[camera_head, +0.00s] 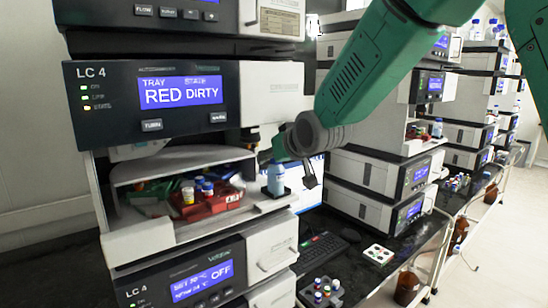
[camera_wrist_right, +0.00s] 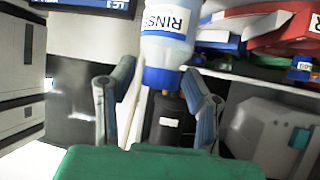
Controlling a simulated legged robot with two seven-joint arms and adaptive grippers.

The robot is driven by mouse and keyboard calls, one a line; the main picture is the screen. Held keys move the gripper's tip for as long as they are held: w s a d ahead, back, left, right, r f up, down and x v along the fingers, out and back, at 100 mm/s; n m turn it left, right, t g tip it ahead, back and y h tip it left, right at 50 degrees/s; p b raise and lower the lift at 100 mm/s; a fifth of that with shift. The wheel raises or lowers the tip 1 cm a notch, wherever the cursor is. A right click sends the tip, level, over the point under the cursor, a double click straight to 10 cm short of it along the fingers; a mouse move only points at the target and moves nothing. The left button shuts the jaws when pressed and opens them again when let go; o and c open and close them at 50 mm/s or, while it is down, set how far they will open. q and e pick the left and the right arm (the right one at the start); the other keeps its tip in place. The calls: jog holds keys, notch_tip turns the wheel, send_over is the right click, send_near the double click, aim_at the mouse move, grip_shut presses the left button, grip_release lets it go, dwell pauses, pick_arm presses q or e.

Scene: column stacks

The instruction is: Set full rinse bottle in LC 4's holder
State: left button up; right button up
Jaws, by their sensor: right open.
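A pale blue rinse bottle (camera_head: 276,181) with a blue cap stands upright at the front right of LC 4's open tray bay, where its holder is. The holder itself is mostly hidden, and I cannot tell whether the bottle is fully seated. In the right wrist view the bottle (camera_wrist_right: 170,40) shows its "RINSE" label and blue cap. My right gripper (camera_head: 290,160) is at the bottle's upper right in the head view. In the wrist view its two fingers (camera_wrist_right: 158,105) are spread on either side of the cap, with gaps showing. My left gripper is out of view.
LC 4's bay holds a red tray (camera_head: 210,205) with several small vials. The display (camera_head: 188,91) reads "RED DIRTY". A dark fitting (camera_wrist_right: 168,118) lies between my fingers in the wrist view. Neighbouring instrument stacks (camera_head: 380,170) stand to the right; a keyboard (camera_head: 325,252) lies between.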

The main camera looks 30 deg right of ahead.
jog(key=v, duration=0.7)
jog(key=shift+s+a, duration=0.1)
jog(key=shift+s, duration=0.1)
